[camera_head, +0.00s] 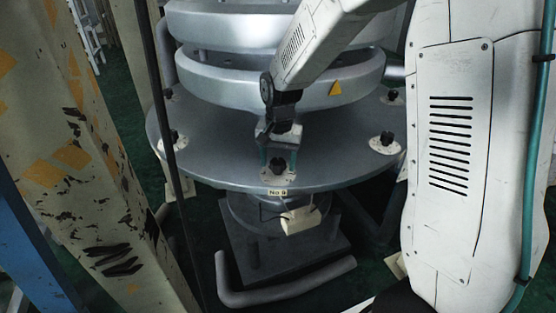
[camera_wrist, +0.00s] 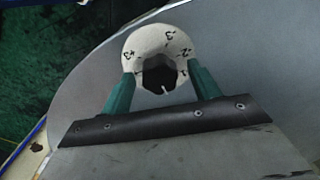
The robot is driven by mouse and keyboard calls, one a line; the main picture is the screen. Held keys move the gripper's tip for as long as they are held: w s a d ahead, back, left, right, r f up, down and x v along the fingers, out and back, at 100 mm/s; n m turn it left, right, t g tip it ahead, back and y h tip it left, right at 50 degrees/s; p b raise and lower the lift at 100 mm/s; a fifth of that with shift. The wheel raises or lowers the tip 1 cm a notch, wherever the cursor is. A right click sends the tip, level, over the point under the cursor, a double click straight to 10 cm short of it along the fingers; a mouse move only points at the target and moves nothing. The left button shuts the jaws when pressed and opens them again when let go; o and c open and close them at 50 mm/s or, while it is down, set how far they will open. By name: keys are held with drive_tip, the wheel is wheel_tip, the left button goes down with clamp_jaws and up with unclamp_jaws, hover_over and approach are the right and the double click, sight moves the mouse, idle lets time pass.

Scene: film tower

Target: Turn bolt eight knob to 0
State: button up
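The bolt knob (camera_head: 278,165) is black and stands on a round white dial at the front rim of the grey disc, above a small label that looks like "No 9" or "No 8". The wrist view shows the knob (camera_wrist: 158,72) inside the white dial (camera_wrist: 150,40), which bears black figures too small to read surely. A short white mark shows at the knob's lower edge. My gripper (camera_head: 278,160) is directly at this knob. Its two green fingers stand on either side of the knob, with narrow gaps visible in the wrist view (camera_wrist: 160,69). Its fingers are open.
Other black knobs on white dials stand around the grey disc (camera_head: 225,160), one at the right (camera_head: 384,141) and one at the left (camera_head: 172,139). A dark upright post and a chipped beige column (camera_head: 75,160) stand at the left. A grey bent tube (camera_head: 285,290) lies below.

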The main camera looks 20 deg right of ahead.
sight(279, 161)
drive_tip(key=shift+d+r, duration=0.1)
drive_tip(key=shift+r, duration=3.8)
